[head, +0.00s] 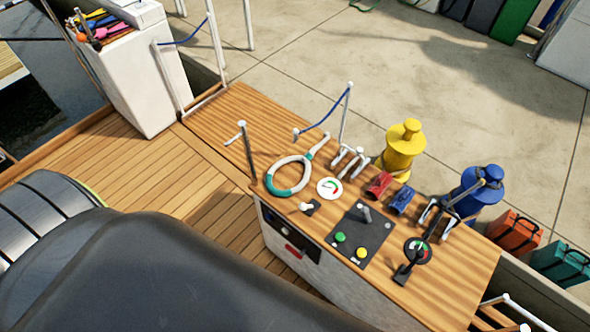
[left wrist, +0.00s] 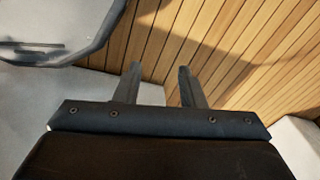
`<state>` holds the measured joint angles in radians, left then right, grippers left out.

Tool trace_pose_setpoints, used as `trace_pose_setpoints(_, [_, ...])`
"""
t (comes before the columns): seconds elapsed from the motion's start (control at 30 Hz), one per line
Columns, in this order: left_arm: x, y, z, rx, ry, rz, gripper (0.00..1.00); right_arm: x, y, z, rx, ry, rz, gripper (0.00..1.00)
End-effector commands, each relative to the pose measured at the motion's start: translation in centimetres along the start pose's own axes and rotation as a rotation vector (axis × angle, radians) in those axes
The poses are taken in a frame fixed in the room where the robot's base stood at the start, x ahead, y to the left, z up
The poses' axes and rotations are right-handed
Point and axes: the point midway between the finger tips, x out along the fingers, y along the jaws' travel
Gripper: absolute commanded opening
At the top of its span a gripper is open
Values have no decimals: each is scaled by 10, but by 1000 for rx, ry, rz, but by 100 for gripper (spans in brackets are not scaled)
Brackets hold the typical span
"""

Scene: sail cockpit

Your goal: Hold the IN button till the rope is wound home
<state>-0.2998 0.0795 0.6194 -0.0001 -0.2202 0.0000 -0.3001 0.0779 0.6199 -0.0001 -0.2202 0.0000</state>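A dark control panel (head: 360,235) is set in the wooden console top. It carries a green button (head: 340,237) and a yellow button (head: 362,252), with a grey lever behind them. Small pale labels beside the buttons are too small to read, so I cannot tell which is IN. My left gripper (left wrist: 158,82) is open and empty above wooden decking in the left wrist view. My right gripper is not in view.
A round gauge (head: 329,188) and a second gauge (head: 418,250) with a black lever flank the panel. White posts with a blue line (head: 325,120) rise at the console's back edge. A white cabinet (head: 140,80) stands far left. Open deck (head: 150,185) lies left of the console.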

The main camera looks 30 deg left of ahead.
Motion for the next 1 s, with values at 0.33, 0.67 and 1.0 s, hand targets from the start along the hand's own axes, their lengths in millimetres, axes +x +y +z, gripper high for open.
trace_pose_setpoints(0.33, [0, 0, 0, 0, 0, 0, 0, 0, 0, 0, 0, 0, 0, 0])
trace_pose_setpoints(0.67, [0, 0, 0, 0, 1, 0, 0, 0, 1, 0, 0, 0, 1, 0])
trace_pose_setpoints(1.0, [0, 0, 0, 0, 1, 0, 0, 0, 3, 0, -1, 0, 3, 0])
